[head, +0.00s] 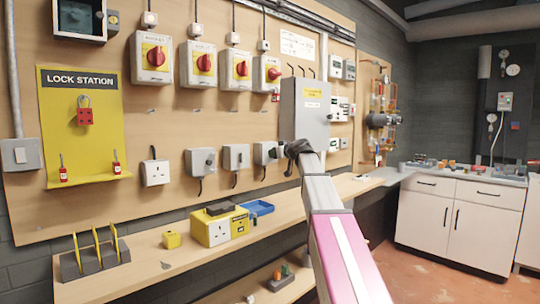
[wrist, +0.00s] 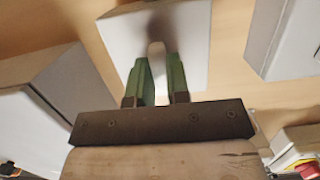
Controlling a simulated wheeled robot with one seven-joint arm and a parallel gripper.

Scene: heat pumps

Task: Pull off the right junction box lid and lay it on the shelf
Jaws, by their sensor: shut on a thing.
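The right junction box (head: 264,153) is the last of a row of small grey boxes on the wooden board; my arm's end partly covers it in the head view. In the wrist view its pale lid (wrist: 188,45) fills the top middle, with a light knob on it. My gripper (wrist: 158,72) has its green fingers shut on this knob, one on each side. In the head view my gripper (head: 284,152) is at the box's front. I cannot tell whether the lid is apart from the box. The wooden shelf (head: 150,268) runs below the board.
A large grey cabinet (head: 305,108) stands close to the right of the box, and the middle junction box (head: 236,157) to its left.

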